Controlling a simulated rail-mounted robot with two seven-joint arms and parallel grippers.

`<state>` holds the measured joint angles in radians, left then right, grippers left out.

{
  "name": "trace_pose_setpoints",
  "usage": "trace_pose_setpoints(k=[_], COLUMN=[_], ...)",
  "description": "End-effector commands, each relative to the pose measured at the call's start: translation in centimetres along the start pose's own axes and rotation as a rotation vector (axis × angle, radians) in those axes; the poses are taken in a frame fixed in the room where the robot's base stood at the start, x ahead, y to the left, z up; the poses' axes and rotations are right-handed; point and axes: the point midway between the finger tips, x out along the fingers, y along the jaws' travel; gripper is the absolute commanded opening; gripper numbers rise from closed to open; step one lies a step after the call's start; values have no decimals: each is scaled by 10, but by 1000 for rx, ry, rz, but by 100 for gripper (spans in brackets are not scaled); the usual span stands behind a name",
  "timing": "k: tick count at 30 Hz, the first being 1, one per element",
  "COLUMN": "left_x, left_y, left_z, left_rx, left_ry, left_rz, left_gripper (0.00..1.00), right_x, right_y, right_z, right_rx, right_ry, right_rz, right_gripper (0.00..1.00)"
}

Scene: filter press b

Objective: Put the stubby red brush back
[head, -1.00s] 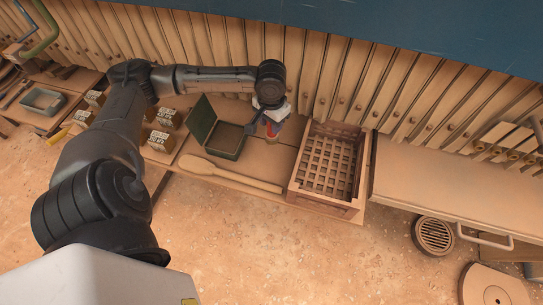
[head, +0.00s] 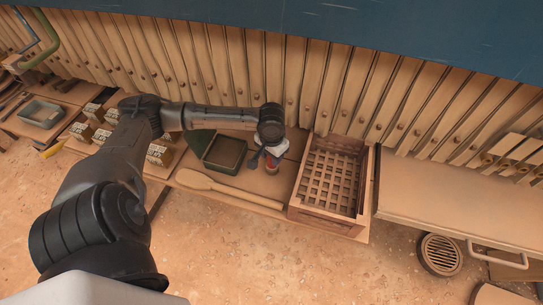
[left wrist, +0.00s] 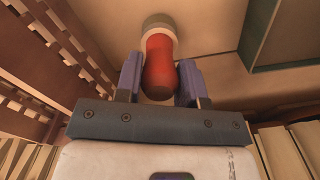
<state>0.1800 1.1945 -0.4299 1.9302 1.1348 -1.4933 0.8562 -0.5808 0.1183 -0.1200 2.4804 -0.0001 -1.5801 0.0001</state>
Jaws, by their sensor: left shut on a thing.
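The stubby red brush (left wrist: 159,65) is upright between the two fingers of my left gripper (left wrist: 160,82), with its pale head (left wrist: 159,24) toward the bench top. In the head view the gripper (head: 269,160) holds the brush (head: 271,167) over the bench, between the green box and the slatted crate. My left gripper is shut on the brush's red handle. I cannot tell whether the brush head touches the bench. My right gripper is not in view.
The wooden crate (head: 325,220) stands close on the right. The open green box (head: 225,166) is on the left, its lid partly behind my arm. A wooden paddle (head: 230,190) lies in front. Slatted panels stand behind.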

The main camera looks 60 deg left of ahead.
Motion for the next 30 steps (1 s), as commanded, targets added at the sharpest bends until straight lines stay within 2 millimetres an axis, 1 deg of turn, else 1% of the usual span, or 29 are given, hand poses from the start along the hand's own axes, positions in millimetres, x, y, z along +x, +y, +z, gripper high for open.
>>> trace_pose_setpoints(k=[8, 9, 16, 25, 29, 30], left_x=[1, 1, 1, 0, -18, -25], left_y=[0, 0, 0, 0, 0, 0], left_z=[0, 0, 0, 0, 0, -1], left_rx=[0, 0, 0, 1, 1, 1], left_ry=[-1, 0, 0, 2, 2, 2], left_rz=[1, 1, 0, 0, 0, 0], left_gripper=[9, 40, 62, 62, 62, 62], right_x=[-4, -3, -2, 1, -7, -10], right_y=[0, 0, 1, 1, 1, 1], right_z=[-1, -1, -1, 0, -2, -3], right_rx=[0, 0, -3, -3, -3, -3], right_ry=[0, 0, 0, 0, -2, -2], right_rz=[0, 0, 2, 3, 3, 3], right_gripper=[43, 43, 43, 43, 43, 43])
